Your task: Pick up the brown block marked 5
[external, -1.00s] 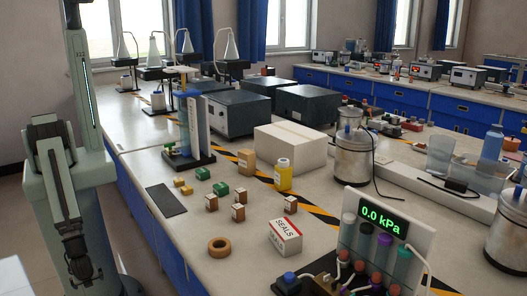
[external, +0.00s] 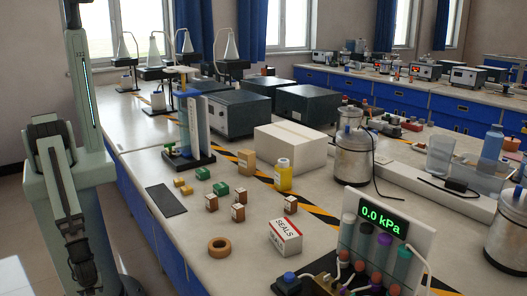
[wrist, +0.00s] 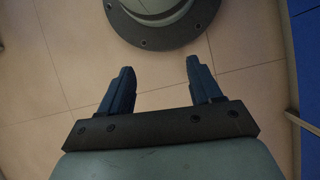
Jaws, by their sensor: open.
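Several small brown blocks with pale marked faces stand on the bench in the external view. One is at the left (external: 211,203), one at the front (external: 238,213), one behind it (external: 240,196), and one to the right (external: 290,205). Their marks are too small to read, so I cannot tell which bears the 5. My gripper (wrist: 158,88) is open and empty in the wrist view, above the tiled floor. My arm stands left of the bench in the external view, away from the blocks. No block shows in the wrist view.
Near the blocks are a brown ring (external: 219,247), a SEALS box (external: 285,237), green blocks (external: 220,188), a yellow bottle (external: 284,175) and a dark mat (external: 166,200). A pressure display (external: 382,217) stands at the front right. My round base flange shows in the wrist view.

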